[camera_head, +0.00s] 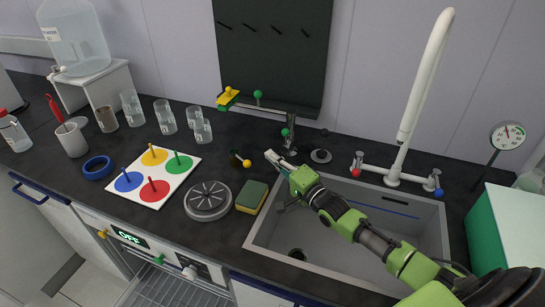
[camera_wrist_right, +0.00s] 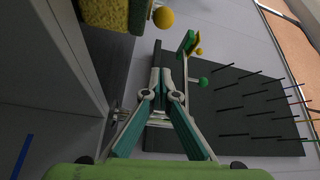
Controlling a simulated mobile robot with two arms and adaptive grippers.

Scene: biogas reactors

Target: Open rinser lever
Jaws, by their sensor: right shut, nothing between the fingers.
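A round grey rinser (camera_head: 207,200) with spokes on top sits on the dark counter, left of the sink. A short black lever with a yellow ball knob (camera_head: 247,163) stands behind it; I take this as the rinser lever. The knob also shows near the top of the right wrist view (camera_wrist_right: 163,18). My right gripper (camera_head: 271,157) is just right of the knob, at the sink's back left corner, apart from it. Its fingers (camera_wrist_right: 172,55) are shut and empty. My left gripper is not in view.
A yellow-green sponge (camera_head: 252,197) lies between rinser and sink (camera_head: 400,215). A metal post (camera_head: 290,130) with a side arm carrying green and yellow knobs stands behind my gripper. A white tap (camera_head: 405,130), several glasses (camera_head: 165,117) and a board of coloured discs (camera_head: 153,178) also stand around.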

